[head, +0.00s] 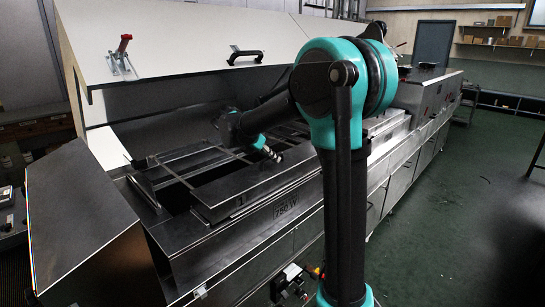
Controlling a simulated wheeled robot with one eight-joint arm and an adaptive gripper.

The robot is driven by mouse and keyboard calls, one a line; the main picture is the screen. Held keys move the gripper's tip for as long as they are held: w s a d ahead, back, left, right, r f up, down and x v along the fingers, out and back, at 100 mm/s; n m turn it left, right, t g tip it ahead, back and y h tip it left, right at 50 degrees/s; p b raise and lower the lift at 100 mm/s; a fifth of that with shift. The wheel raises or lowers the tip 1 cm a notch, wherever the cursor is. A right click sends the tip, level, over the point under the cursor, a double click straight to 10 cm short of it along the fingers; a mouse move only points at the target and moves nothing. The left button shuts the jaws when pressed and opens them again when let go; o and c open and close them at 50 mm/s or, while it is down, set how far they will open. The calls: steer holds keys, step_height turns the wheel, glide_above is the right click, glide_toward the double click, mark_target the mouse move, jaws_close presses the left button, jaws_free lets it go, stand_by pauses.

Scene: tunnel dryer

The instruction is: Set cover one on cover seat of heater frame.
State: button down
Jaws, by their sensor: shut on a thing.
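Cover one (252,188), a grey metal plate marked "1" on its front edge, is over the near part of the open dryer top in the head view. The heater frame (287,209), marked "750 W", is in front of and below it. My gripper (272,154), with teal parts and a striped end, is low over the cover and shut on it. The grip is small and dark, so finger detail is unclear. The cover seat is mostly hidden under the cover, and I cannot tell whether the cover touches it.
The dryer's big white hood (180,45) stands raised behind, with a red toggle clamp (122,50) and a black handle (245,54). Metal bars (185,155) cross the opening to the left. A dark metal end panel (85,225) is at near left.

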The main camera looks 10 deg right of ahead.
steer(key=shift+f, duration=0.45)
steer(key=c, duration=1.5)
jaws_free()
steer(key=shift+c, duration=0.2)
steer(key=v, duration=1.2)
steer(key=shift+s+f, duration=0.1)
steer(key=shift+s, duration=0.05)
